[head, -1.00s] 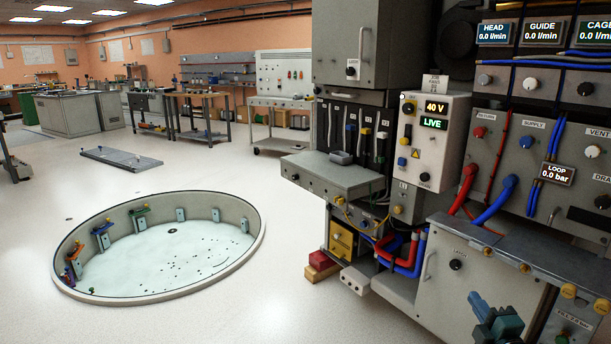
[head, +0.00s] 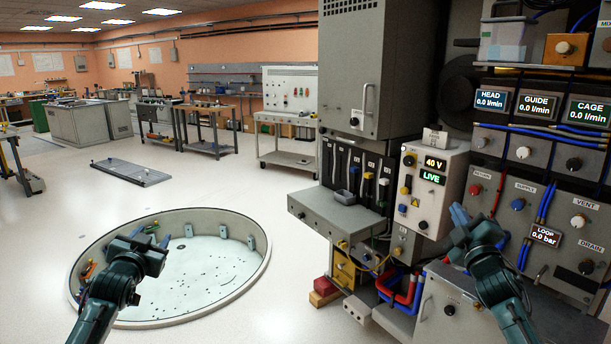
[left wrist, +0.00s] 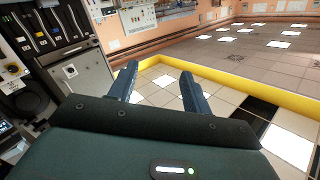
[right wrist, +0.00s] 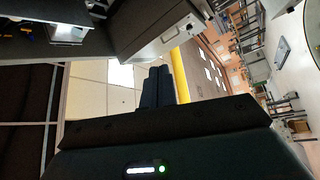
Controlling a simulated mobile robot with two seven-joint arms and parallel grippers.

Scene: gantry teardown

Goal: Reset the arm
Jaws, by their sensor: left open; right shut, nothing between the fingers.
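My left gripper (head: 146,243) is raised in front of the round floor pit at the left of the head view. Its two fingers (left wrist: 158,88) stand apart and empty in the left wrist view. My right gripper (head: 460,215) is raised in front of the cabinet with the 40 V LIVE panel (head: 432,180). Its fingers (right wrist: 158,86) are together with nothing between them in the right wrist view. Neither gripper visibly touches anything. Which arm the task means cannot be told from the frames.
The round pit (head: 258,275) with a raised rim lies in the floor at left. The hose panel (head: 530,200) with knobs and displays stands close at right. A flat grey plate (head: 130,173) lies beyond the pit. Floor between is clear.

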